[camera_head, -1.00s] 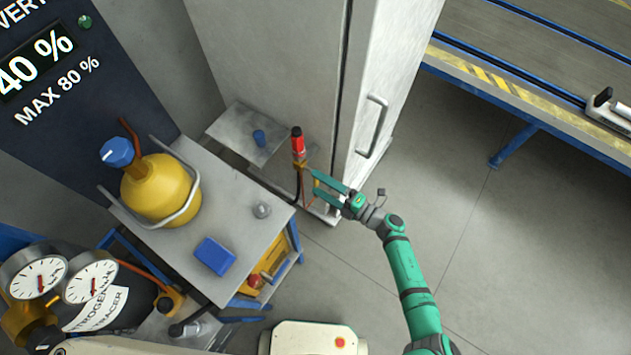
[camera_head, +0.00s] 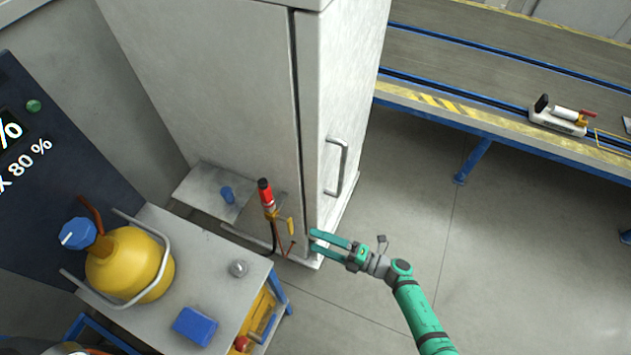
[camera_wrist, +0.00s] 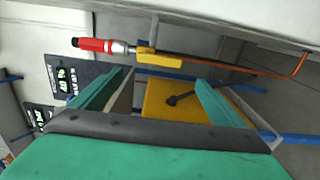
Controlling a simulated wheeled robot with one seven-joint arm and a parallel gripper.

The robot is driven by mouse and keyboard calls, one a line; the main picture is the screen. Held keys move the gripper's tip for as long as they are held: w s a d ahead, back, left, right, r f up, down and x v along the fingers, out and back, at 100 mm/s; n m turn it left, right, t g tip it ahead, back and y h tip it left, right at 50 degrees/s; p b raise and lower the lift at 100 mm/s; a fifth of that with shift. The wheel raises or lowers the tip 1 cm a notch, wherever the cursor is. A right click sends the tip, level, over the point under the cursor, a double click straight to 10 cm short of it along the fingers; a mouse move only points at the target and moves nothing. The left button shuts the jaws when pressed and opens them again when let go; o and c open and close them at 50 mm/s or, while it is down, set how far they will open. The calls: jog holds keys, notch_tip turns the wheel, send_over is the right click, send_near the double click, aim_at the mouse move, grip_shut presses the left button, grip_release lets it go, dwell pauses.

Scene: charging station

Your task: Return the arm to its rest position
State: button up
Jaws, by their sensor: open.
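My gripper (camera_head: 318,244) is open and empty at the end of my green arm, close to the lower front corner of the white cabinet (camera_head: 345,95). Its two green fingers point left, toward a red-handled torch (camera_head: 265,194) with a yellow valve and a copper tube, which stands upright beside the cabinet. A gap shows between the fingertips and the torch. In the wrist view the spread fingers (camera_wrist: 160,90) frame the lower picture, and the torch (camera_wrist: 97,45) lies across the picture beyond them.
A cart (camera_head: 205,248) at the left carries a yellow cylinder (camera_head: 130,265), a blue box (camera_head: 194,326) and a small metal part (camera_head: 238,268). A conveyor (camera_head: 480,122) runs at the upper right. The floor (camera_head: 530,270) at the right is clear.

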jog(key=s+d+r+m+t+h, duration=0.2)
jog(key=s+r+m+t+h, duration=0.15)
jog(key=s+m, duration=0.4)
jog(key=s+d+r+m+t+h, duration=0.3)
jog(key=s+m+h, duration=0.15)
jog(key=s, duration=0.55)
jog(key=s+a+r+m+h, duration=0.7)
jog(key=s+a+r+m, duration=0.2)
jog(key=m, duration=0.9)
notch_tip(320, 180, up, 2)
jog(key=shift+s+a+r+h, duration=0.2)
jog(key=shift+a+h, duration=0.2)
jog(key=shift+a, duration=0.15)
